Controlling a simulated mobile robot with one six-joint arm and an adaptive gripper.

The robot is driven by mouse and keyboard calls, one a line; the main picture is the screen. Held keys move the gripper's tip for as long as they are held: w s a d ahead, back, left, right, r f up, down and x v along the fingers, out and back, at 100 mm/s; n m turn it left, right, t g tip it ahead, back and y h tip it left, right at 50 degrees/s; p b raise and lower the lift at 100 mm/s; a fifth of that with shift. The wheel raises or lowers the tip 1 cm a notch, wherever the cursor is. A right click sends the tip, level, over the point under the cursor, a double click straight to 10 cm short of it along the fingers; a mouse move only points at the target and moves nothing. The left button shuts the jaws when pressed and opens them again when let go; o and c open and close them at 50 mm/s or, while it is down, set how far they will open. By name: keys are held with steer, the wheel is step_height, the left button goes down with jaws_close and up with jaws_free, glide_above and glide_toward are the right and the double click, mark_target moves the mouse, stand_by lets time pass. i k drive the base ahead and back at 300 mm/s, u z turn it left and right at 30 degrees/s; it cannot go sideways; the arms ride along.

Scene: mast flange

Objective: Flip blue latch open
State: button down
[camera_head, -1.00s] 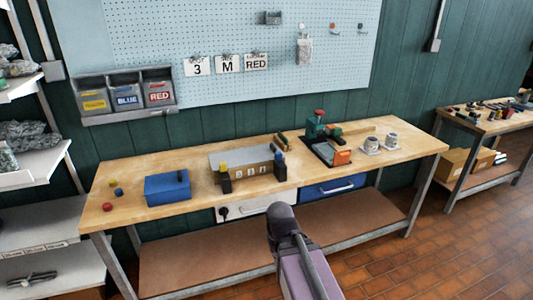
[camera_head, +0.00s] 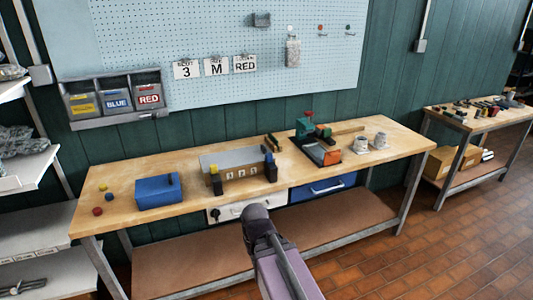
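A wooden box with a grey top (camera_head: 233,158) sits mid-bench. A small blue piece (camera_head: 269,158), which looks like the blue latch, stands at its right end above a black block (camera_head: 271,173). A matching yellow piece (camera_head: 214,169) stands at its left end above another black block (camera_head: 217,187). The blue piece is too small to tell whether it is flipped. My arm rises from the bottom of the picture in front of the bench. Its dark joint shows below the box, apart from the blue piece. My gripper's fingers are not visible.
The box stands on a wooden workbench (camera_head: 115,212). A blue bin (camera_head: 159,191) is to its left, and a green and orange device (camera_head: 318,145) and two cups (camera_head: 371,143) are to its right. Drawers hang under the front edge. Labelled bins (camera_head: 116,98) are on the wall.

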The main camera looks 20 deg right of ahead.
mark_target(269, 158)
steer(key=z, duration=0.05)
steer(key=i, duration=1)
steer(key=u, duration=0.05)
